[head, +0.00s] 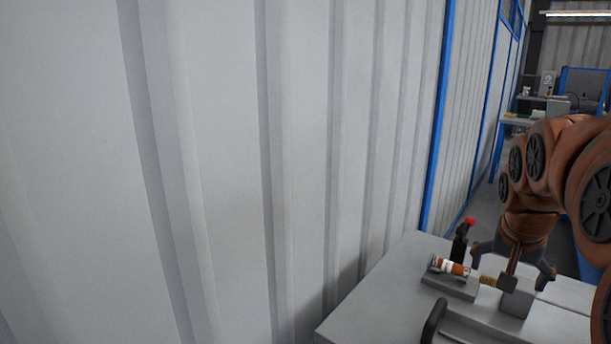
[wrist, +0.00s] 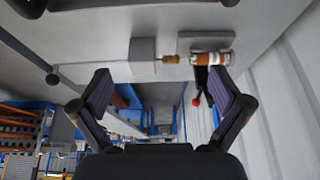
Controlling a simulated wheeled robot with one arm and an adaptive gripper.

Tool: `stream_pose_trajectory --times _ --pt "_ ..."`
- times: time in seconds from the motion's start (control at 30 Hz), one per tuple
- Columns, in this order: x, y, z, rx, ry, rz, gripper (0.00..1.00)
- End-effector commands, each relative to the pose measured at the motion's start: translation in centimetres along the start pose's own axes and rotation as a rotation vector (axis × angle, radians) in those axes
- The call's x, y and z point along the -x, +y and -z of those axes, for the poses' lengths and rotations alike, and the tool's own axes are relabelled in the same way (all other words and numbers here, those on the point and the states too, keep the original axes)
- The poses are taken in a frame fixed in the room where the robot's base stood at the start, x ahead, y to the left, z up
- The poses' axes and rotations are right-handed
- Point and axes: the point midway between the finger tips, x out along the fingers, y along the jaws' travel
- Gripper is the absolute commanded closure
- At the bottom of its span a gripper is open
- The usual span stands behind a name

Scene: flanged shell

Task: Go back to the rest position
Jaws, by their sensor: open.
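My gripper (head: 511,272) is at the table's right part in the head view. In the wrist view its two dark fingers (wrist: 160,80) are spread wide with nothing between them. An orange and white cylindrical part (head: 450,267) lies on its side on a grey fixture block (head: 447,288), left of my gripper. It also shows at the top of the wrist view (wrist: 212,59). Whether these touch is unclear.
A black clamp with a red tip (head: 469,223) stands behind the cylindrical part. A dark handle (head: 434,320) is at the front of the grey table (head: 365,318). A corrugated wall (head: 220,170) borders the table on the left. Blue-framed workstations stand far back right.

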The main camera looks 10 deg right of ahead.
Motion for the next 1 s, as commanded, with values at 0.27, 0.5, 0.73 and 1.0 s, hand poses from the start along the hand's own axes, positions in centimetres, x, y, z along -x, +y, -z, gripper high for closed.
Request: stream_pose_trajectory --times 0.27,0.5,0.73,1.0 --pt "-0.8 -3.1 -4.2 0.115 -0.071 0.024 0.00" --pt "-1.6 -5.8 -9.6 0.252 -0.160 0.046 0.00" --pt "-2.3 -8.1 -19.1 0.476 -0.309 0.071 0.00" --pt "-2.4 -7.4 -30.0 0.735 -0.485 0.082 0.00"
